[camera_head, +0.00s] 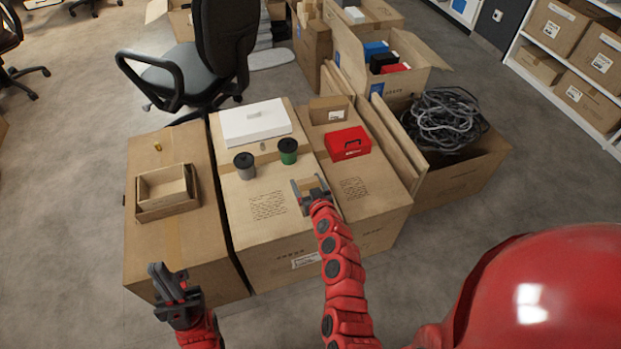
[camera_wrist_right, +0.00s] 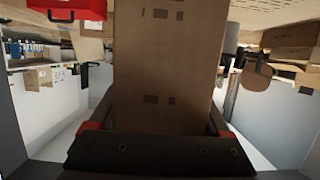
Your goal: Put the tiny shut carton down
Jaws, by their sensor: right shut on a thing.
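The tiny shut carton (camera_wrist_right: 165,75) is brown and fills the middle of the right wrist view, between the gripper's fingers. My right gripper (camera_head: 309,186) is shut on it, over the front part of the large middle carton's top (camera_head: 233,200). In the head view the tiny carton is small and partly hidden by the fingers. I cannot tell whether its underside touches the top. My left gripper (camera_head: 172,284) is near the front of the left large carton (camera_head: 165,240), apart from the tiny carton. Its jaw gap is unclear.
A grey cup (camera_head: 244,167), a green cup (camera_head: 288,152) and a white box (camera_head: 254,122) stand behind the right gripper. A red case (camera_head: 347,144) is to the right. An open wooden-looking box (camera_head: 166,207) sits left. Bare top lies around the printed text.

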